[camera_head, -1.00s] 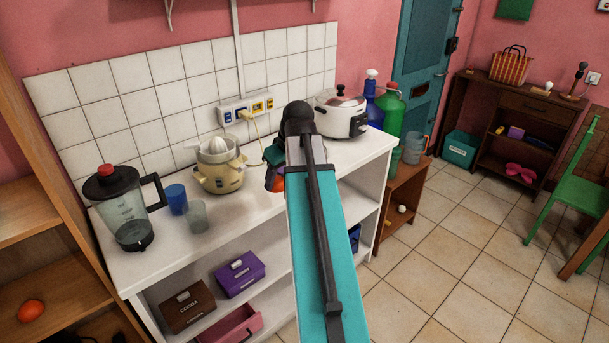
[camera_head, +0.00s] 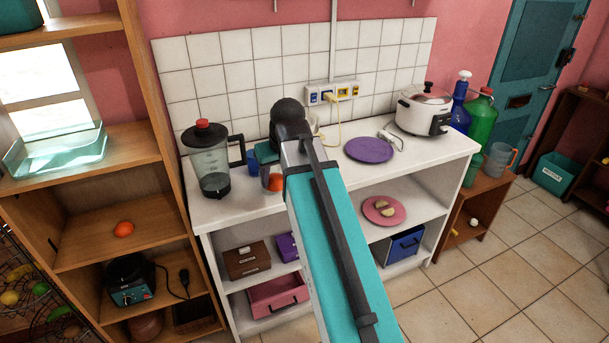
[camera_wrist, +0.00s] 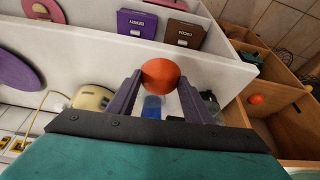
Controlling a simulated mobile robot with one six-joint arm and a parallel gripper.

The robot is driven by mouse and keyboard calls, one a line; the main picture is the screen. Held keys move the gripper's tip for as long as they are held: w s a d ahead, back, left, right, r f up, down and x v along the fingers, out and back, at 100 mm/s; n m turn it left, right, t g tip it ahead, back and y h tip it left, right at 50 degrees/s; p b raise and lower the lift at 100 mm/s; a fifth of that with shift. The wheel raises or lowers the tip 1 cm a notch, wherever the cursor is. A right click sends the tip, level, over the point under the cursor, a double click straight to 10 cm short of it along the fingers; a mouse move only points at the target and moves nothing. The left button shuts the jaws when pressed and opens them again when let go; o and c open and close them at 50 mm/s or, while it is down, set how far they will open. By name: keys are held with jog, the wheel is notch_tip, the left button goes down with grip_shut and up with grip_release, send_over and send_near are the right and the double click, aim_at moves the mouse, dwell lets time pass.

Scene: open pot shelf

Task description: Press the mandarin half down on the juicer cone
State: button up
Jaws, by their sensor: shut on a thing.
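My gripper (camera_wrist: 160,82) is shut on the orange mandarin half (camera_wrist: 160,74), held between the fingertips. In the head view the mandarin half (camera_head: 275,183) shows just below my wrist, over the left part of the counter. The cream juicer (camera_wrist: 92,98) is partly seen left of my fingers in the wrist view, apart from the mandarin half. In the head view my arm hides nearly all of the juicer, including its cone.
A blender (camera_head: 212,165) and a blue cup (camera_head: 252,160) stand near my gripper on the white counter (camera_head: 420,158). A purple plate (camera_head: 369,150) and a rice cooker (camera_head: 424,108) are farther right. Another orange fruit (camera_head: 123,229) lies on the wooden shelf at left.

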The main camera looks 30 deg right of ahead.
jog(key=w+a, duration=0.3)
jog(key=a, duration=0.8)
jog(key=shift+w+a+r, duration=0.15)
jog(key=shift+r, duration=0.15)
